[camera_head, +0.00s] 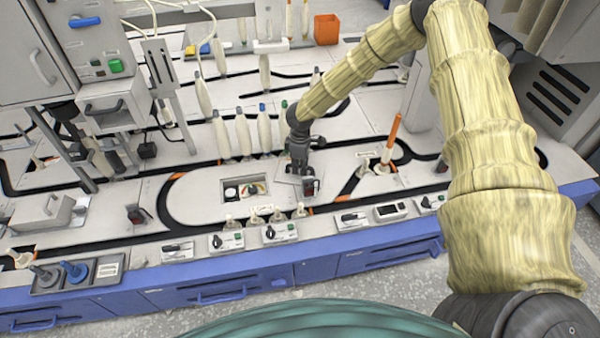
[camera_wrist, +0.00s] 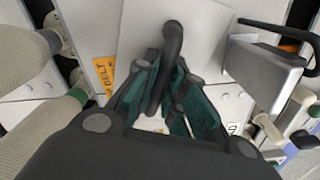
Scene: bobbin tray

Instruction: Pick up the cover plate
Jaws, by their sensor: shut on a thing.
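The cover plate (camera_wrist: 205,35) is a flat light-grey plate with a black arched handle (camera_wrist: 172,50), in the wrist view. My gripper (camera_wrist: 170,95) is shut on this handle, with its green-lined fingers on either side of it. In the head view my gripper (camera_head: 298,168) points down over the white bench, and the plate (camera_head: 286,189) shows partly beneath it. The plate is just right of a rectangular opening (camera_head: 228,203) with small coloured parts inside. I cannot tell whether the plate touches the bench.
Pale bobbins (camera_head: 243,134) stand in a row behind the opening, close to my gripper's left. A small dark device (camera_head: 311,187) is just right of the plate. An orange-topped post (camera_head: 392,138) stands further right. Control boxes (camera_head: 280,233) line the front edge.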

